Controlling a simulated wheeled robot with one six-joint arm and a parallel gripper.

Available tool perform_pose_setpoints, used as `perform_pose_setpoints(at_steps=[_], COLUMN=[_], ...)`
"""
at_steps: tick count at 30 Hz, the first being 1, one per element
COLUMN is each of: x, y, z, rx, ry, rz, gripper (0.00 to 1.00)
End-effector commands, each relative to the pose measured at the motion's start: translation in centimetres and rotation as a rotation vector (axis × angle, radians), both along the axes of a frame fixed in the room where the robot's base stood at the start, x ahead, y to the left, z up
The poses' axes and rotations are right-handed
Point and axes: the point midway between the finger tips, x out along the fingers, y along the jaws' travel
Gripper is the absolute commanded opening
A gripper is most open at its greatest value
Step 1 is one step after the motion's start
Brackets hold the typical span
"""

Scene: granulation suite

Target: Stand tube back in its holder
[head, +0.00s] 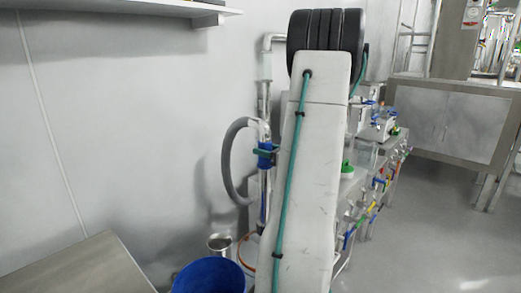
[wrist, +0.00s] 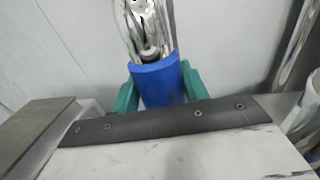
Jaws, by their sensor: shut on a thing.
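The tube (head: 264,190) is a shiny metal pipe with a blue collar (head: 265,156), upright beside the wall in the head view. A grey hose loops off its left side. My gripper (head: 266,153) has green fingers and is shut on the blue collar. In the wrist view my gripper (wrist: 158,88) has one green finger on each side of the blue collar, and the shiny tube (wrist: 148,30) shows beyond it. The tube's lower end is hidden in the head view. I cannot tell for certain which thing is its holder.
A blue bin (head: 210,277) and a small metal pot (head: 220,243) stand below the hose. A grey bench top (head: 80,270) is at lower left. A bench with bottles and coloured handles (head: 370,185) stands right of my arm. Open floor (head: 440,230) lies farther right.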

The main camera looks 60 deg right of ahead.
Motion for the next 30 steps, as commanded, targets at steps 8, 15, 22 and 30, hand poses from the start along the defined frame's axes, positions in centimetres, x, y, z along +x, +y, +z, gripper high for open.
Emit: perform_pose_setpoints(at_steps=[8, 15, 22, 30], x=[2.4, 4.7, 6.9, 9.5], y=[1.7, 3.4, 4.9, 6.8], z=[0.1, 0.1, 0.1, 0.1], rx=[-0.002, -0.001, -0.001, -0.001], ry=[-0.002, -0.002, -0.002, -0.001], rz=[0.003, 0.004, 0.004, 0.004], gripper=[0.00, 0.00, 0.00, 0.00])
